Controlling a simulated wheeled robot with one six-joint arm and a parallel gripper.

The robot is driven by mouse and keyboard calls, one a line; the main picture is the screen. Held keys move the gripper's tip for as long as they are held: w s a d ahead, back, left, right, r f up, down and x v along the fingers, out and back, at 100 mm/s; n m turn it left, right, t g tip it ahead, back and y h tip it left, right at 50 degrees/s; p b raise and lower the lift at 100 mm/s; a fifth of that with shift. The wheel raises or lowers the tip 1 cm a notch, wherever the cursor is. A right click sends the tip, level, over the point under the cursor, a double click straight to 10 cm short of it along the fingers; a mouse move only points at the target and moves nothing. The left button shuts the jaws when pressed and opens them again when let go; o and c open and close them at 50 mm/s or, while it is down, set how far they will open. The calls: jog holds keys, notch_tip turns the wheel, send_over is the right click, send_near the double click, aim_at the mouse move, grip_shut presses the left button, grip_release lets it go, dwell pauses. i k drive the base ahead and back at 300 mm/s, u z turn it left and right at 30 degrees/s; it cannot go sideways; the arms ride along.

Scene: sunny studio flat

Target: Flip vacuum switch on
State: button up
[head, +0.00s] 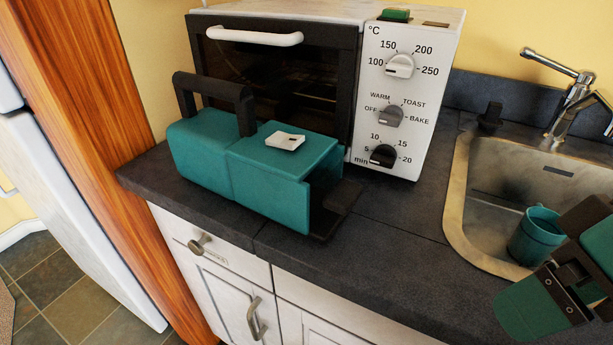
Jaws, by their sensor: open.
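The teal handheld vacuum (205,150) lies on the dark counter in front of the oven, with a black handle (212,90) over its rear part. Its white switch (285,141) sits on the top of the front part and has a small dark mark; I cannot tell its position. The front end of the vacuum is open, with a black lip pointing right. My gripper (560,278) is at the lower right, partly cut off by the frame edge. It is open, over the counter edge by the sink, well apart from the vacuum, and holds nothing visible.
A white toaster oven (410,110) with several knobs stands close behind the vacuum. A sink (480,190) with a chrome tap (570,95) and a teal mug (536,235) is at the right. The counter (390,235) between vacuum and sink is clear.

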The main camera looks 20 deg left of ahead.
aim_at(280, 139)
jog(key=k, duration=1)
jog(key=u, duration=1.55)
jog(key=i, duration=1.2)
jog(key=z, duration=1.35)
